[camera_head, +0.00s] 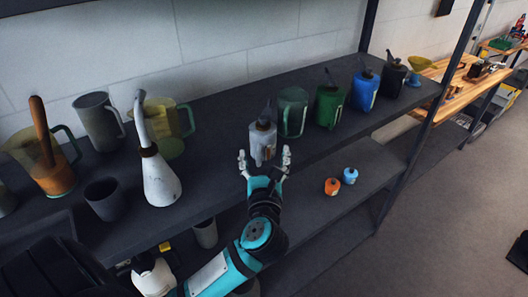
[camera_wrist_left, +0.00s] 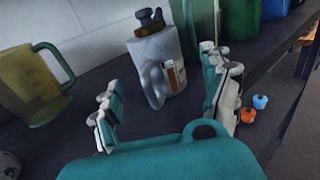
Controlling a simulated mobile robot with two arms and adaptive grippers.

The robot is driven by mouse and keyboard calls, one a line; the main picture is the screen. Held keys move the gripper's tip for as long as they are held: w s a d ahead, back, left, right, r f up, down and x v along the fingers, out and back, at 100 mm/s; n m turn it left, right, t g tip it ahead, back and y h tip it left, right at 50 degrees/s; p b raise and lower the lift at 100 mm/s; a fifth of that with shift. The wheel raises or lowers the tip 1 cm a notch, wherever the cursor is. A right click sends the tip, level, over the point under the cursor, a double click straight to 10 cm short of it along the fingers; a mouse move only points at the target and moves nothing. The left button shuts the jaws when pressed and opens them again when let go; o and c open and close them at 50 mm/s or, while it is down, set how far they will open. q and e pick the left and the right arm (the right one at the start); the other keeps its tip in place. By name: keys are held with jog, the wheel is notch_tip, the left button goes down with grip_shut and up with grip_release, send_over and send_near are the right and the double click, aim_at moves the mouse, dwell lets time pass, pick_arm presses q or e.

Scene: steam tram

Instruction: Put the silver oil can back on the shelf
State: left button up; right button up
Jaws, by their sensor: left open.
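The silver oil can (camera_head: 262,141), with a dark top, stands upright on the dark upper shelf (camera_head: 225,112), close to its front edge. It also shows in the left wrist view (camera_wrist_left: 158,60), with its handle and a label facing me. My left gripper (camera_head: 265,160) is open in front of the can, its two fingers spread to either side. The can is not gripped, and a gap shows between it and the fingers in the wrist view. My right gripper is not in view.
A pale long-spouted can (camera_head: 161,180) stands to the left, among several jugs and cups. A dark green can (camera_head: 292,112) stands close on the right, then green, blue and black ones. Small orange (camera_head: 332,186) and blue (camera_head: 350,175) containers sit on the lower shelf.

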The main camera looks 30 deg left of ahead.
pick_arm(q)
jog(key=b+v, duration=0.2)
jog(key=v, duration=0.6)
jog(key=shift+s+d, duration=0.15)
jog(key=shift+d, duration=0.05)
